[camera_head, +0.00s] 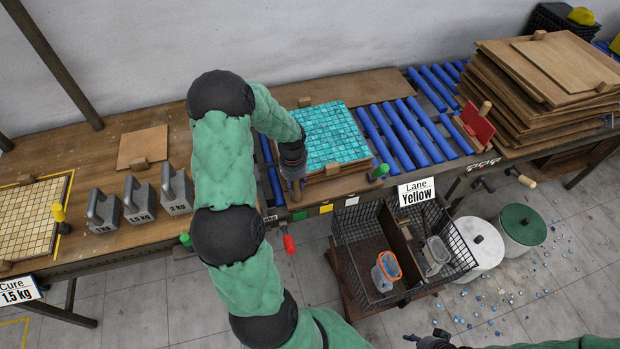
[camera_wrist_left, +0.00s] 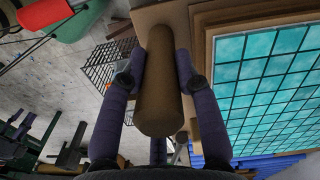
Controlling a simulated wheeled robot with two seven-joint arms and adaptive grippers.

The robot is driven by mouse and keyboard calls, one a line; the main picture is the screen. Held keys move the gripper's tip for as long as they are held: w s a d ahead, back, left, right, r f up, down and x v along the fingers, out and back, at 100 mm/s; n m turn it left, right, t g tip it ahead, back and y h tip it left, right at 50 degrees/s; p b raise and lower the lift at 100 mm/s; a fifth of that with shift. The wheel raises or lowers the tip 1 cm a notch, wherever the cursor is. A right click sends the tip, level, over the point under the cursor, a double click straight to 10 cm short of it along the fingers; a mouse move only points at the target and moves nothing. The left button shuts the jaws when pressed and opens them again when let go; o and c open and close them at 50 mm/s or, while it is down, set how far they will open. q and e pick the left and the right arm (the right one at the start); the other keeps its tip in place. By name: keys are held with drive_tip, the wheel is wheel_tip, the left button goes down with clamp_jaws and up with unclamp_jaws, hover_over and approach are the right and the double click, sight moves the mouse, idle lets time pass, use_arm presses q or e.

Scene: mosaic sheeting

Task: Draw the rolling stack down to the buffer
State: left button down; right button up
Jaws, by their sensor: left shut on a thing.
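The stack is a turquoise mosaic sheet (camera_head: 332,133) on wooden boards, lying on the blue roller lane in the head view; the sheet also shows at the right of the left wrist view (camera_wrist_left: 265,75). My left gripper (camera_head: 293,186) is at the stack's near left corner. In the wrist view its fingers (camera_wrist_left: 160,70) are shut around a brown wooden handle (camera_wrist_left: 158,100) beside the sheet. A red plate with a wooden block (camera_head: 475,125), possibly the buffer, stands at the right end of the rollers. My right gripper (camera_head: 432,340) shows only partly at the bottom edge.
Blue rollers (camera_head: 400,135) are clear between the stack and the red plate. A tall pile of boards (camera_head: 545,70) stands right. Several grey weights (camera_head: 140,200) and a cream mosaic (camera_head: 30,215) lie left. A wire basket (camera_head: 365,225) and lidded buckets (camera_head: 522,224) are below the bench's front.

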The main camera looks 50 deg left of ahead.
use_arm(q)
drive_tip(key=shift+s, duration=0.15)
drive_tip(key=c, duration=0.9)
unclamp_jaws()
wheel_tip(320, 180, up, 12)
drive_tip(key=shift+a, duration=0.1)
